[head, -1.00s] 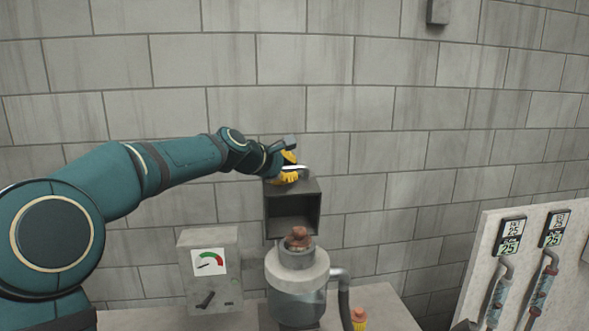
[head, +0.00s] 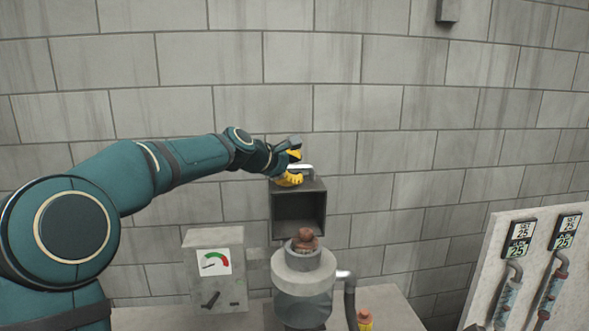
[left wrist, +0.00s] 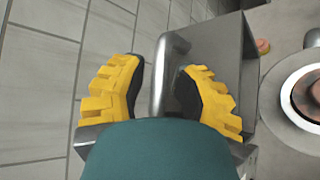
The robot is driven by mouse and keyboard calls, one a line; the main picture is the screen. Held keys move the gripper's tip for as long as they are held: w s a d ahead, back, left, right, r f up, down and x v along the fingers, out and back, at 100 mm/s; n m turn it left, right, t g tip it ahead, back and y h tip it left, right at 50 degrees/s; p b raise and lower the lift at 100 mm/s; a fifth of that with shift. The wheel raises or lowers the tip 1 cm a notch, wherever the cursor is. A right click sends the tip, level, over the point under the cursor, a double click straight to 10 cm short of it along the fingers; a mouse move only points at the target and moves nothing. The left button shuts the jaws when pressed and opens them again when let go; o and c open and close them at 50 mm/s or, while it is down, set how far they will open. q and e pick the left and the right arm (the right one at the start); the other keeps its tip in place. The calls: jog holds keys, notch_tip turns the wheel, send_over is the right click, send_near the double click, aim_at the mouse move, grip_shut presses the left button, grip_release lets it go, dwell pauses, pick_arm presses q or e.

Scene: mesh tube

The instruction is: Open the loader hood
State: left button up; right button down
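The loader hood (head: 299,186) is a dark grey box tipped up above the loader (head: 304,272), its hollow side facing me. A grey bar handle (head: 306,168) is on its top; it also shows in the left wrist view (left wrist: 170,62). My left gripper (head: 292,168), with yellow fingers, is at the handle. In the left wrist view its fingers (left wrist: 160,88) are spread, with the handle between them and a gap on the left finger's side. Whether the right finger touches the handle I cannot tell. My right gripper is not in view.
A gauge box (head: 213,270) stands left of the loader. A reddish-brown piece (head: 305,240) sits in the loader's mouth. A small yellow item with a reddish top (head: 365,320) is at front right. A panel with tubes (head: 535,270) stands at the right. The brick wall is close behind.

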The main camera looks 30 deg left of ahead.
pick_arm(q)
jog(key=shift+f, duration=0.35)
jog(key=v, duration=1.2)
jog(key=shift+r, duration=0.3)
